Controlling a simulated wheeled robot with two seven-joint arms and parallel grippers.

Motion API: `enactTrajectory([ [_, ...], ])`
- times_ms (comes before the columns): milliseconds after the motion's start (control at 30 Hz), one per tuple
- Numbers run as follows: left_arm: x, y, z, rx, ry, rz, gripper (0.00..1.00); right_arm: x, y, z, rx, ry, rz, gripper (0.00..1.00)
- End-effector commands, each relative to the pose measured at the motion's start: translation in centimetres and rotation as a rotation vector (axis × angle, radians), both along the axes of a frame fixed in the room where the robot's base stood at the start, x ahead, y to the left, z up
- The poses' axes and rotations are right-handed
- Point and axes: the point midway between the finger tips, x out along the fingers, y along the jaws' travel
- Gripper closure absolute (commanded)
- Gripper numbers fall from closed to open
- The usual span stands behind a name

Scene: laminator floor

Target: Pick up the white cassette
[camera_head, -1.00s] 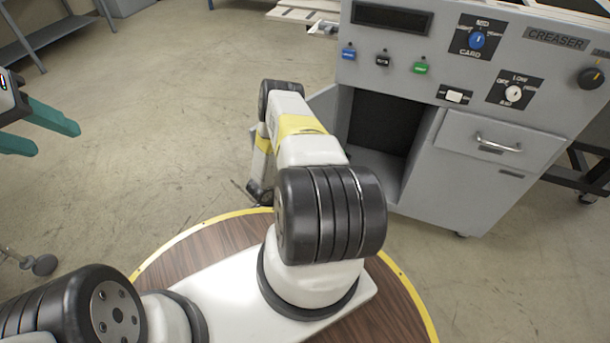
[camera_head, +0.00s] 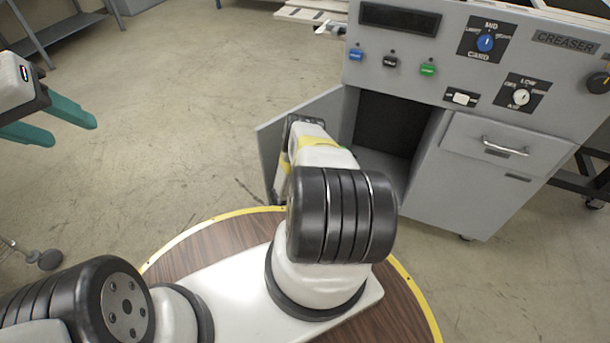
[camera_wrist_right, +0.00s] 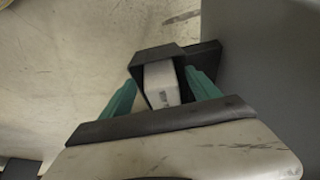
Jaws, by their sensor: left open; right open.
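A white block that looks like the white cassette (camera_wrist_right: 161,88) shows in the right wrist view, inside a dark open-sided holder (camera_wrist_right: 150,56). My right gripper (camera_wrist_right: 161,76) has its two teal fingers apart, one on each side of the block. I cannot tell whether either finger touches it. In the head view the block and my right gripper are hidden behind my right arm, which reaches toward the open front of the grey cabinet. My left gripper (camera_head: 71,129) is open and empty at the left of the head view, above bare floor.
The grey creaser cabinet (camera_head: 466,190) stands at the right, with buttons, knobs and a drawer (camera_head: 500,145). Its open door (camera_head: 270,150) stands beside my right arm. A grey shelf unit (camera_head: 62,30) is at the far left. The floor between is clear.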

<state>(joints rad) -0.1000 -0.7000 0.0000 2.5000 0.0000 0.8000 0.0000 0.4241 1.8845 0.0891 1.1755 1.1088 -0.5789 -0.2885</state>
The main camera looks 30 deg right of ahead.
Motion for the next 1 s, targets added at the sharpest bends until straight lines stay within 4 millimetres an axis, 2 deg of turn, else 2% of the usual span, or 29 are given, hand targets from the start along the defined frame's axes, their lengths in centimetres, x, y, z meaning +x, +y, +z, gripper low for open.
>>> enactTrajectory([
  [100,0.0,0.0,0.0,0.000,0.000,0.000,0.49,0.0,0.0,0.0,0.000,0.000,0.000,0.29],
  [467,0.0,0.0,0.0,0.000,0.000,0.000,0.49,0.0,0.0,0.1,0.000,0.000,0.000,1.00],
  [833,0.0,0.0,0.0,0.000,0.000,0.000,0.49,0.1,-0.1,0.2,-0.003,-0.002,0.000,1.00],
  [1000,0.0,0.0,0.0,0.000,0.000,0.000,0.49,0.2,-0.1,1.0,-0.003,-0.002,0.002,1.00],
])
